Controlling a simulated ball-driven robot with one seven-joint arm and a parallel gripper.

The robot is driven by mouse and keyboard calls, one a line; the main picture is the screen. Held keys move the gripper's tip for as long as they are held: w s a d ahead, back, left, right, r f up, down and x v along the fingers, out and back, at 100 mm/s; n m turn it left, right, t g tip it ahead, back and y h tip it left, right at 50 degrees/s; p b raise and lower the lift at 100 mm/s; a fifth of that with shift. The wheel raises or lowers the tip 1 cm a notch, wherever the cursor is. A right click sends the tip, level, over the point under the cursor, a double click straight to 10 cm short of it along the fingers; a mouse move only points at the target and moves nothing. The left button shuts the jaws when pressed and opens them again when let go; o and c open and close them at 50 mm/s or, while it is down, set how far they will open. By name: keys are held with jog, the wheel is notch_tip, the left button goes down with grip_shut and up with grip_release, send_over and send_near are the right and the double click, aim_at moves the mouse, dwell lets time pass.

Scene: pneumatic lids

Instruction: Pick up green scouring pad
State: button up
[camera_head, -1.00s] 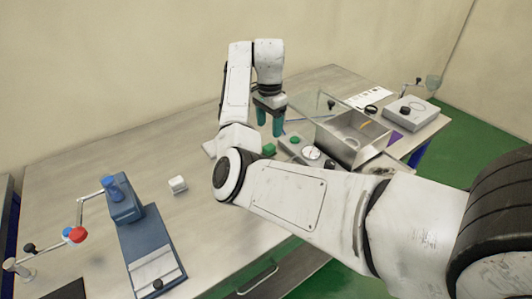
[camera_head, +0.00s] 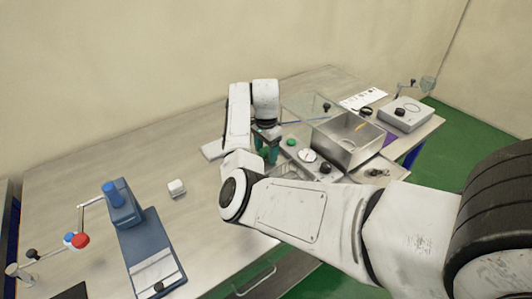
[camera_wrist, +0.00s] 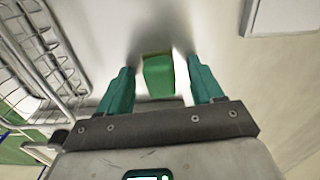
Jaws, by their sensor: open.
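The green scouring pad (camera_wrist: 158,75) lies on the table top, seen between the two teal fingers in the wrist view. My gripper (camera_wrist: 158,85) is open, with one finger on each side of the pad and a visible gap at both sides. In the head view my gripper (camera_head: 268,152) is low over the table, left of the control panel. The pad shows there only as a small green patch (camera_head: 264,153), mostly hidden by the fingers.
A metal box with a clear lid (camera_head: 348,134) and a panel with a green button (camera_head: 292,142) stand close on the right. A white block (camera_head: 177,188) and a blue device (camera_head: 145,245) are at the left. The table between is clear. A wire rack (camera_wrist: 40,65) shows in the wrist view.

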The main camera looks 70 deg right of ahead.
jog(key=shift+c, duration=0.5)
jog(key=c, duration=1)
jog(key=shift+r+b, duration=0.35)
jog(key=shift+r, duration=0.45)
jog(key=shift+s+a+r+p, duration=0.2)
jog(key=shift+s+a+r, duration=0.95)
jog(key=shift+a+r, duration=0.85)
jog(key=shift+s+a+r+p, duration=0.25)
jog(key=shift+s+a+r, duration=0.85)
jog(key=shift+a+r, duration=0.9)
jog(key=shift+s+a+r+p, duration=0.2)
jog(key=shift+s+a+r, duration=0.95)
jog(key=shift+a+r, duration=0.8)
jog(key=shift+a+f, duration=0.2)
